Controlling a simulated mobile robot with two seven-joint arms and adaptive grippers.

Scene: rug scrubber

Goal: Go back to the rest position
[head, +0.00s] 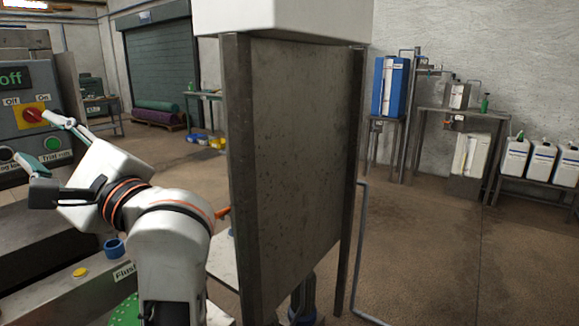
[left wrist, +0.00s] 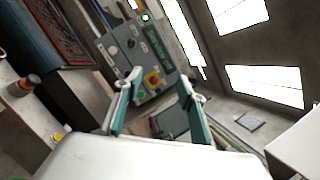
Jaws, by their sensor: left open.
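My left gripper (head: 38,142) is at the left of the head view, raised in front of the grey control panel (head: 12,130). Its two teal-tipped fingers are spread apart with nothing between them. In the left wrist view the open fingers (left wrist: 160,84) frame the same panel (left wrist: 125,48), with its red and yellow switch (left wrist: 152,78) seen between them. The switch (head: 33,115) appears close to the upper finger in the head view; I cannot tell whether they touch. My right gripper is not in view.
A tall grey metal panel (head: 295,150) stands close by in the middle, right of my left arm. A yellow button (head: 79,272) and blue knob (head: 114,247) sit on the machine below. White canisters (head: 541,160) stand at the right. The floor (head: 430,250) there is clear.

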